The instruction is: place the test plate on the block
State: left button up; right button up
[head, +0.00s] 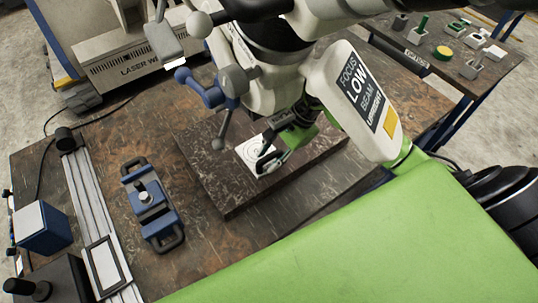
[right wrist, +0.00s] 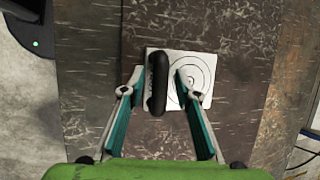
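The test plate (head: 252,151) is a white square with concentric black rings and a black bar handle. It appears to lie flat on the block (head: 225,187), a dark speckled stone slab on the table. The plate also shows in the right wrist view (right wrist: 201,70), with its handle (right wrist: 157,84) left of the rings. My right gripper (head: 268,160) is at the plate and hides part of it. In the right wrist view its fingers (right wrist: 159,73) stand on either side of the handle, with visible gaps. My left gripper is not in view.
A blue fixture with black handles (head: 150,203) lies left of the block. A metal rail (head: 88,205) runs along the table's left side.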

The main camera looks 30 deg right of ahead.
jog(key=shift+d, duration=0.15)
jog(key=shift+d+r+b, duration=0.25)
jog(key=shift+r+b, duration=0.1)
jog(key=shift+b, duration=0.35)
jog(key=s+d+b, duration=0.4)
jog(key=d+b, duration=0.1)
jog(key=d, duration=0.6)
jog(key=shift+r, duration=0.2)
dwell(0.7)
